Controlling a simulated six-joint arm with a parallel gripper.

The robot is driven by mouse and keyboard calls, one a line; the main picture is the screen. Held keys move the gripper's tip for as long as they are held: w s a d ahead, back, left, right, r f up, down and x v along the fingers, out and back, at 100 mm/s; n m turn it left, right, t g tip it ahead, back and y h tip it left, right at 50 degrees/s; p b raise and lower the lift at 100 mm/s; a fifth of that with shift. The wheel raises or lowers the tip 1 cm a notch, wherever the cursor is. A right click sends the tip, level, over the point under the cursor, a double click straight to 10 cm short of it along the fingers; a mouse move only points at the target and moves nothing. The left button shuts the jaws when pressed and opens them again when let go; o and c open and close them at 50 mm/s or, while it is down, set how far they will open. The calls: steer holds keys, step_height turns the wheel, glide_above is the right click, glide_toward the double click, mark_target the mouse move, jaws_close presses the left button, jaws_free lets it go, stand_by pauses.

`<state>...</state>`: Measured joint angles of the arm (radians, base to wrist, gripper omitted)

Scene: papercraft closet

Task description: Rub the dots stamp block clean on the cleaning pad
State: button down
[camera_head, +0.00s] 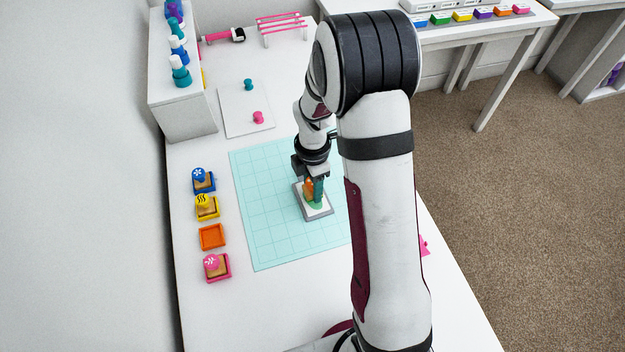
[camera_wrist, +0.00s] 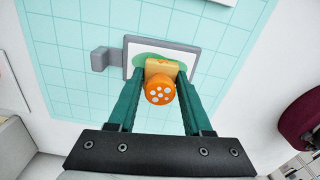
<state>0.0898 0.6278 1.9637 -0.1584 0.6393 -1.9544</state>
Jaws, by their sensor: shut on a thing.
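The dots stamp block (camera_wrist: 159,92) has an orange round top with white dots and a tan wooden body. My gripper (camera_wrist: 158,75) is shut on it, one green finger on each side. In the head view my gripper (camera_head: 314,190) is over the cleaning pad, with the orange of the stamp showing beside the fingers. The cleaning pad (camera_wrist: 197,62) is a white pad in a grey frame with a green patch, and it lies on the cutting mat. The stamp is over the green patch; whether its face touches the pad is hidden.
The teal gridded mat (camera_head: 262,225) lies on the white table. Left of it stand blue (camera_head: 203,180), yellow (camera_head: 207,207) and pink (camera_head: 216,267) stamps in trays, with an empty orange tray (camera_head: 212,237) between. A white sheet (camera_head: 240,105) with two small knobs lies behind.

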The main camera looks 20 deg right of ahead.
steer(key=shift+f, duration=0.65)
stand_by(0.6)
steer(key=shift+w, duration=0.55)
steer(key=shift+s+f, duration=0.1)
steer(key=shift+s, duration=1.05)
steer(key=shift+w, duration=1.15)
steer(key=shift+s, duration=1.1)
steer(key=shift+r, duration=0.7)
